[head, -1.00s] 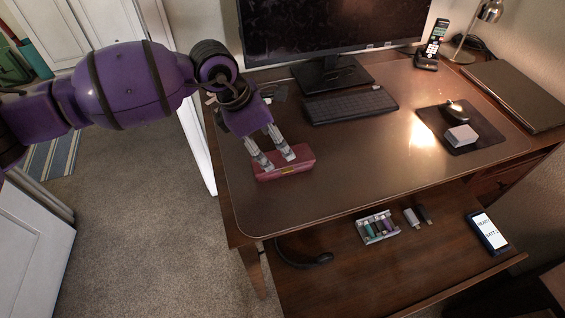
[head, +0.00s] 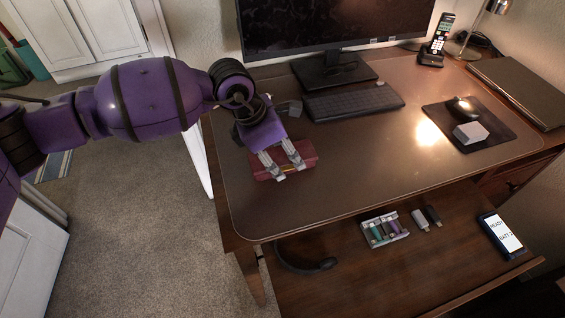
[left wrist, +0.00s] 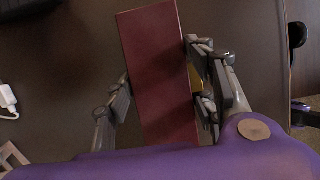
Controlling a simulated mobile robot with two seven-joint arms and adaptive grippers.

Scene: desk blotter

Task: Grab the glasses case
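The glasses case (head: 309,155) is a dark red, long box on the desk blotter, near its left side. In the left wrist view the case (left wrist: 157,65) runs up the middle, with a yellow clasp partly hidden at its right edge. My left gripper (head: 287,172) is at the case, and its fingers cover part of it in the head view. In the left wrist view the left gripper (left wrist: 160,92) has one finger against each long side of the case. I cannot tell whether the case is clear of the blotter. My right gripper is out of view.
A keyboard (head: 352,102) and monitor (head: 330,25) stand behind. A mouse pad (head: 485,138) with a mouse and a grey block lies right. The pulled-out tray below holds a battery holder (head: 384,229), USB sticks and a phone (head: 502,233). The middle of the blotter (head: 360,160) is clear.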

